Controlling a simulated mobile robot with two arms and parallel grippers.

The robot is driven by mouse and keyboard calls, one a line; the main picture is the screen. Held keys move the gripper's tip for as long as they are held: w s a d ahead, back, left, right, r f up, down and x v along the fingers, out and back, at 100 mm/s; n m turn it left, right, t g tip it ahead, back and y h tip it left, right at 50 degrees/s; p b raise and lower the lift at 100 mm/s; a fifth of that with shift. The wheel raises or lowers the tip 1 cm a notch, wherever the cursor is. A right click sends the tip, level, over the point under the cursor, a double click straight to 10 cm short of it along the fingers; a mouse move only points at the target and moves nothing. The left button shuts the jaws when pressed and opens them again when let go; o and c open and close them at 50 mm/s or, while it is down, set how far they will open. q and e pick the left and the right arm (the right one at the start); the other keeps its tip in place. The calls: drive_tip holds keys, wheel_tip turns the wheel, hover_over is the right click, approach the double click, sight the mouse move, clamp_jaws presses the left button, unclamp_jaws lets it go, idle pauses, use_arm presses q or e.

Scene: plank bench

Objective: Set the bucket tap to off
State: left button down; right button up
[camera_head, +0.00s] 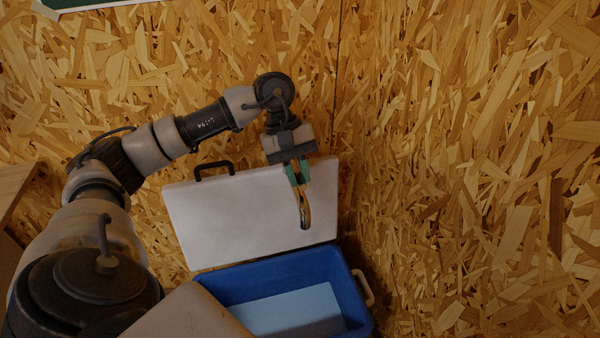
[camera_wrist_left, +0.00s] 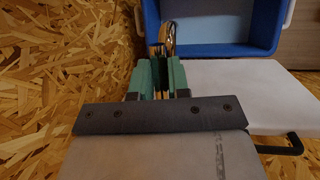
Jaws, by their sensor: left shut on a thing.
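A blue bucket (camera_head: 358,304) stands at the lower middle of the head view, with a pale surface inside it. A curved metal tap (camera_head: 304,212) shows in front of the white panel, above the bucket's back edge. It also shows in the left wrist view (camera_wrist_left: 169,36), just past my fingertips. My left gripper (camera_head: 298,175) reaches down from above with its green fingers shut on the tap. The fingers hide the gripped part, so its exact setting cannot be told. My right gripper is not in view.
A white panel (camera_head: 235,215) with a black handle (camera_head: 214,166) stands behind the bucket. A pale handle (camera_head: 363,287) is on the bucket's right side. A wooden edge (camera_head: 14,185) shows at the far left.

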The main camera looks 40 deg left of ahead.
use_arm(q)
drive_tip(key=c, duration=1.1)
unclamp_jaws()
drive_tip(key=v, duration=1.1)
drive_tip(key=shift+b, duration=0.4)
drive_tip(key=shift+f, duration=0.1)
